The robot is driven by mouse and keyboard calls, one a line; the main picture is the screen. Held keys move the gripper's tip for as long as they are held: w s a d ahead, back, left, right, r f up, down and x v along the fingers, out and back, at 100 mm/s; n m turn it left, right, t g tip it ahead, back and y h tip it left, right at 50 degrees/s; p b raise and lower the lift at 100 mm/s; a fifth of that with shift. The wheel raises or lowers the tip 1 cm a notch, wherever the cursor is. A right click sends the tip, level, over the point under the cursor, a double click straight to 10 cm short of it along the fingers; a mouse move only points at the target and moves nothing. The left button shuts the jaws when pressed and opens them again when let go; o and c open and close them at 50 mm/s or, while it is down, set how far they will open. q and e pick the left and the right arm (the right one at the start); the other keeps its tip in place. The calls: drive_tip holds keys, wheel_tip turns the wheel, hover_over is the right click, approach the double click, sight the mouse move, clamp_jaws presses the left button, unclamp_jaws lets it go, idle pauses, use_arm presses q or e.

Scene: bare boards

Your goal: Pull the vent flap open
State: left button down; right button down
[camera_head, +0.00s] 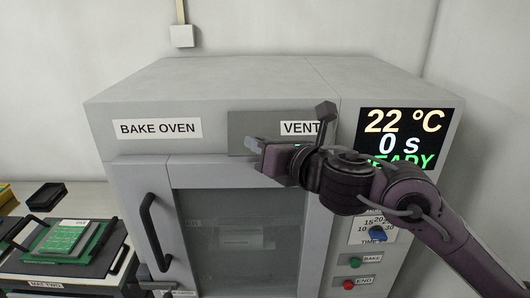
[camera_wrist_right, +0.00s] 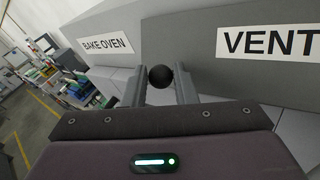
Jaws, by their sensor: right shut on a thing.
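The vent flap (camera_head: 247,123) is a darker grey panel with a VENT label, high on the front of the bake oven (camera_head: 130,150). It looks flat against the oven front; I see no clear gap. My right gripper (camera_head: 256,146) is at the flap's lower left, its arm coming in from the right and covering part of the flap. In the right wrist view a round black knob (camera_wrist_right: 160,76) sits between the two fingers, and the gripper is shut on it. A small grey-dark part low at the left may be my left gripper (camera_head: 156,282); its jaws are unclear.
The oven door with its window (camera_head: 235,235) and black bar handle (camera_head: 153,232) is below the flap. A display (camera_head: 405,137) reads 22 °C, 0 s, READY. Below it are a blue dial (camera_head: 377,234) and buttons.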

sight(264, 129)
use_arm(q)
drive_tip(key=shift+s+r, duration=0.15)
drive_tip(key=shift+s, duration=0.05)
use_arm(e)
drive_tip(key=shift+s+r, duration=0.15)
drive_tip(key=shift+r, duration=0.8)
drive_tip(key=shift+s+r, duration=0.1)
drive_tip(key=shift+r, duration=0.85)
drive_tip(key=c, duration=1.6)
unclamp_jaws()
drive_tip(key=shift+d, duration=0.1)
drive_tip(key=o, duration=0.4)
drive_tip(key=shift+w+f, duration=0.15)
use_arm(q)
drive_tip(key=shift+w, duration=0.1)
use_arm(e)
drive_tip(key=shift+f, duration=0.1)
